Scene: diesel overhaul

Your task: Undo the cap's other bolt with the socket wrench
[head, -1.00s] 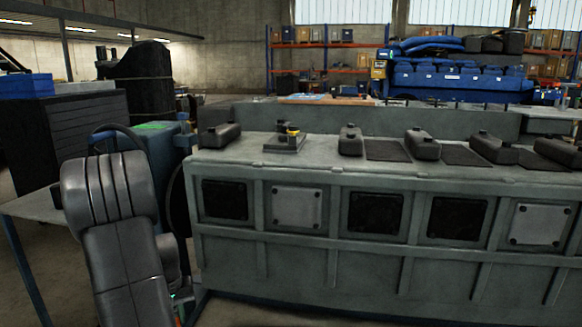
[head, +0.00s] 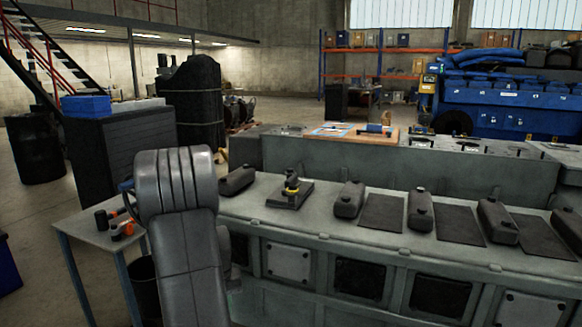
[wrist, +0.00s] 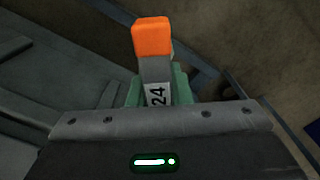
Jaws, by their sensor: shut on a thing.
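In the wrist view my gripper (wrist: 157,88) has its green jaws shut on a grey tool with an orange end, marked 24, which I take for the socket wrench (wrist: 153,40). Only its near end shows; the rest is hidden behind the jaws and wrist plate. In the head view my arm stands in front of the left end of the grey engine block (head: 400,250), and my gripper is hidden there. I cannot make out the cap or its bolt in either view.
A small table (head: 75,233) with black and orange tools (head: 118,228) stands left of my arm. Several dark covers, one of them (head: 348,198), and a small yellow-marked fixture (head: 290,192) sit on the block's top. A dark cabinet (head: 120,145) stands behind the table.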

